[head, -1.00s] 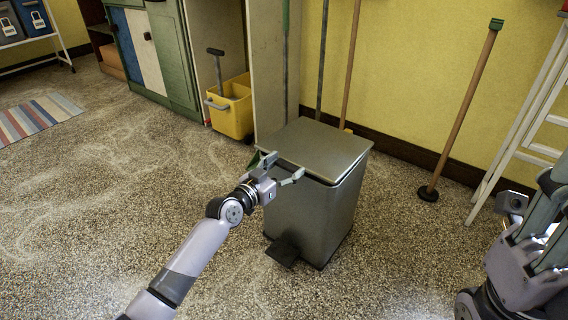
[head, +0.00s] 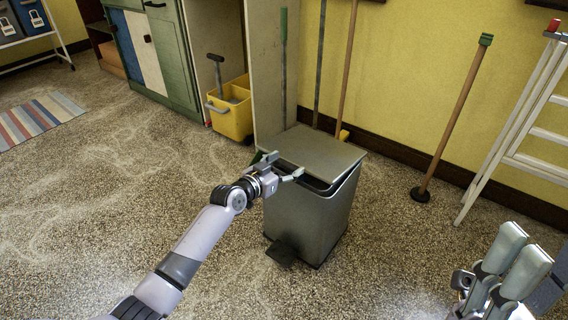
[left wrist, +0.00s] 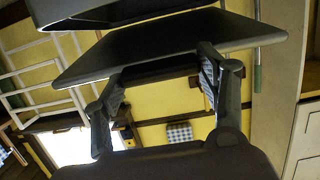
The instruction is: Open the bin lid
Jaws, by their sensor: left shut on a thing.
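The bin (head: 308,215) is a grey metal pedal bin standing on the floor, its black pedal (head: 282,251) at the front. Its flat lid (head: 315,150) is tilted slightly up, with a dark gap between it and the body along the front and right. My left gripper (head: 280,168) is shut on the lid's front edge. In the left wrist view the lid (left wrist: 165,42) is a dark panel reaching the fingers, with the bin body (left wrist: 110,12) at the top. My right gripper (head: 522,248) hangs at the lower right, away from the bin; its finger opening is unclear.
A yellow bucket (head: 231,112) stands behind left of the bin, beside a cabinet (head: 155,50). Long-handled tools lean on the wall behind. A plunger (head: 455,120) and a white ladder (head: 510,125) stand at the right. The floor (head: 110,200) left of the bin is clear.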

